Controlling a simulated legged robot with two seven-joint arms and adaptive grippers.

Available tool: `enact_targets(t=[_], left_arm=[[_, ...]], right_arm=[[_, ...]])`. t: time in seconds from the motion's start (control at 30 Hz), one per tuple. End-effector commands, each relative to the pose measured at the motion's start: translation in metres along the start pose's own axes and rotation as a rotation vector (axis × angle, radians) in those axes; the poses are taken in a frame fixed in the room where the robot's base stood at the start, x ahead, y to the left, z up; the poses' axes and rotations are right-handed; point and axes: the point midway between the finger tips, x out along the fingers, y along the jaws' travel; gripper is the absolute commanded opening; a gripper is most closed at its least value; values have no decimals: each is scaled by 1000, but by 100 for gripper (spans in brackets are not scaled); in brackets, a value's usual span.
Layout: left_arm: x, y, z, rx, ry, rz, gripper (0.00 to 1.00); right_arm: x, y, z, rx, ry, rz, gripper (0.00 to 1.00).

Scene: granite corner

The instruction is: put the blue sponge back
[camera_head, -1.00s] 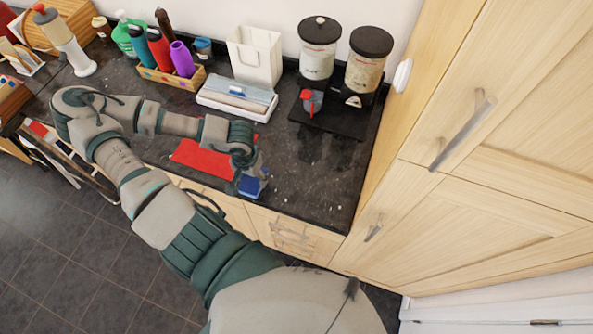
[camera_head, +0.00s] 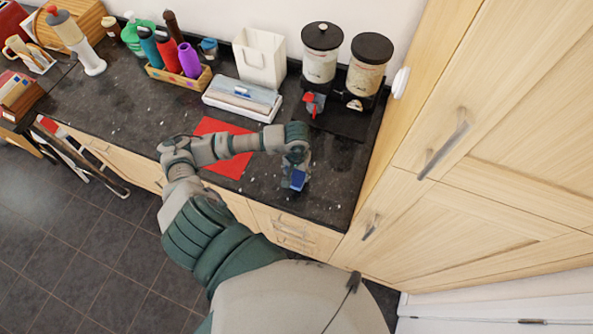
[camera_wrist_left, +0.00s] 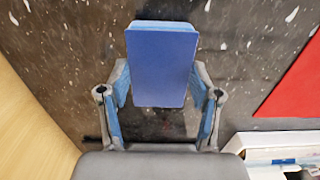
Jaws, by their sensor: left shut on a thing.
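The blue sponge (camera_head: 298,179) is at the tip of my left gripper (camera_head: 294,170), over the dark countertop near its front edge. In the left wrist view the sponge (camera_wrist_left: 162,65) is a blue block with a lighter blue edge, held between the two fingers of my left gripper (camera_wrist_left: 162,95). The gripper is shut on it. From these views I cannot tell whether the sponge touches the counter. My right gripper is not in view.
A red mat (camera_head: 231,166) lies left of the gripper, partly under my arm. Behind are a wrap box (camera_head: 242,98), white holder (camera_head: 260,57), bottle caddy (camera_head: 180,79) and two dispensers (camera_head: 321,52) on a black stand. A tall wooden cabinet (camera_head: 490,110) stands at right.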

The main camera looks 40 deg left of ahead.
Motion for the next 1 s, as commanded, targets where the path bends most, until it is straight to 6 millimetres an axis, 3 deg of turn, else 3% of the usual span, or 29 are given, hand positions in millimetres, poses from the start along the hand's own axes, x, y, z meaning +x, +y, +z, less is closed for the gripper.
enact_targets(t=[0.27,0.3,0.4,0.77,1.0], left_arm=[[12,-1,0,0,-1,1,26],[12,-1,0,0,-2,1,68],[12,-1,0,0,-1,1,88],[7,-1,-1,1,2,1,88],[-33,0,-2,1,8,2,88]], right_arm=[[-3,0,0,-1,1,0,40],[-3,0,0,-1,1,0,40],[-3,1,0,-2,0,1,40],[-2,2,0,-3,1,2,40],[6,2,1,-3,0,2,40]])
